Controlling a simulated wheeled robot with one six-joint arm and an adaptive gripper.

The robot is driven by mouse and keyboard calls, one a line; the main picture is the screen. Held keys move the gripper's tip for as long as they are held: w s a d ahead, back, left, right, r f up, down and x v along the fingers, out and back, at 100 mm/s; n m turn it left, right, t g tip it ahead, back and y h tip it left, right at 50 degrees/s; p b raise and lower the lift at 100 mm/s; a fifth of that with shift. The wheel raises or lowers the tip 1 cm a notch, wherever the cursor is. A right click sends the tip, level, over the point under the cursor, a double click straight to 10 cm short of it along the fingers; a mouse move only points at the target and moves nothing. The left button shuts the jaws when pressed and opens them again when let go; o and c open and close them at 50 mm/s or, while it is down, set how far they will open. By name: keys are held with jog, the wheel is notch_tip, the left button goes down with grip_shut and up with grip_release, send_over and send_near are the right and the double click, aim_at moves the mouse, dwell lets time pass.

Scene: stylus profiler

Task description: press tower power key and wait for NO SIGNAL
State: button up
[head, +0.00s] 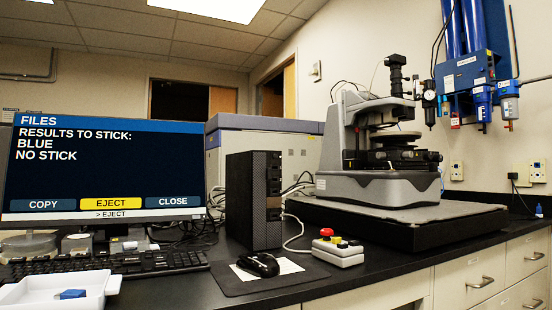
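The black computer tower (254,200) stands upright on the black bench, right of the monitor. Its power key is too small to make out on the front. The monitor (104,168) is lit and shows a FILES page reading "RESULTS TO STICK: BLUE NO STICK". Its COPY, EJECT and CLOSE buttons run along the bottom, with EJECT in yellow and "> EJECT" below. My gripper is not in view.
A black mouse (259,264) lies on a mat before the tower. A control box (338,250) with a red button sits to its right. A keyboard (108,265) and a white tray (92,292) holding a blue item (73,294) are front left. The profiler (375,160) stands right.

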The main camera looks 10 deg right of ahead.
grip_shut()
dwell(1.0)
